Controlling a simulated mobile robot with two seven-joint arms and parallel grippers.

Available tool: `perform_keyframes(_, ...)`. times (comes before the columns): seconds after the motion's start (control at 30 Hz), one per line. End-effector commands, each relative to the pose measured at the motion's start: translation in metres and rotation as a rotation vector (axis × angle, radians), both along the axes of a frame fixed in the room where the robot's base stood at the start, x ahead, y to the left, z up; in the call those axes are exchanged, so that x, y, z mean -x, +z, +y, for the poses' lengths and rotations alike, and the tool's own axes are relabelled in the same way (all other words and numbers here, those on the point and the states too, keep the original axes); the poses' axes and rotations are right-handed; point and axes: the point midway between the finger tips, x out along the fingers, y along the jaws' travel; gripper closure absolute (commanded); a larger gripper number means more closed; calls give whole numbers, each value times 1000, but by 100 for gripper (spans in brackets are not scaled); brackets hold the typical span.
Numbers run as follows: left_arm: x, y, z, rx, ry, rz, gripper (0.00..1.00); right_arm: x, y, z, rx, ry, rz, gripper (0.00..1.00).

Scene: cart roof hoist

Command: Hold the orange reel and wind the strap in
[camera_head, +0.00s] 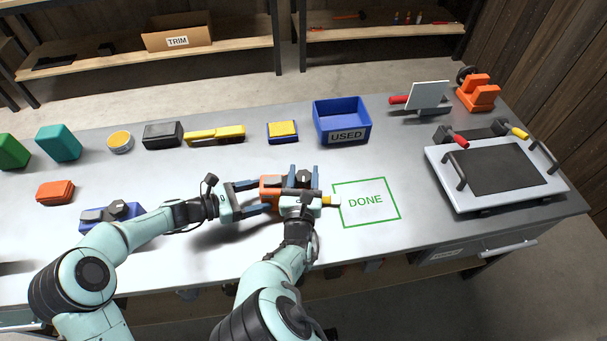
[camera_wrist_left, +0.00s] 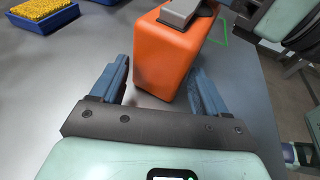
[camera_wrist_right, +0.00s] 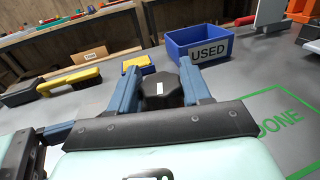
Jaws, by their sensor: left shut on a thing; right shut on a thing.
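The orange reel (camera_head: 269,191) stands on the bench just left of the green DONE outline. My left gripper (camera_head: 266,195) is shut on its body from the left; in the left wrist view the orange body (camera_wrist_left: 165,65) sits between the blue fingers, with a grey part on top. My right gripper (camera_head: 303,180) is above the reel, shut on a dark faceted knob (camera_wrist_right: 160,90), which shows between its fingertips in the right wrist view. A short yellow and white piece (camera_head: 331,200) sticks out to the right, perhaps the strap end. My grippers hide much of the reel.
The green DONE outline (camera_head: 365,219) is empty inside. The blue USED bin (camera_head: 341,112), a yellow sponge-like block (camera_head: 283,131) and a yellow brush (camera_head: 215,135) lie behind. A blue clamp-like tool (camera_head: 110,214) is left of my left gripper. A grey tray with handles (camera_head: 470,199) stands right.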

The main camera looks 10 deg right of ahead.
Motion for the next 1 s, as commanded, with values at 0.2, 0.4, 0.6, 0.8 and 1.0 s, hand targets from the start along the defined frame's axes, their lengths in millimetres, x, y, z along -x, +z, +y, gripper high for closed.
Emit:
perform_keyframes(0.2, 0, 3, -2, 7, -3, -2, 55, 1, -5, 1, 11, -83, 13, 83)
perform_keyframes(0.4, 0, 3, -2, 7, -3, -2, 55, 1, -4, 1, 1, -125, 8, 83)
perform_keyframes(0.6, 0, 3, -2, 7, -2, -2, 55, 1, -3, 3, -7, -138, 4, 83)
perform_keyframes(0.8, 0, 3, -2, 7, -2, -2, 55, 1, -2, 3, -10, -137, 4, 83)
perform_keyframes(1.0, -1, 3, -2, 6, -1, -1, 55, 1, -2, 4, -10, -135, 3, 39)
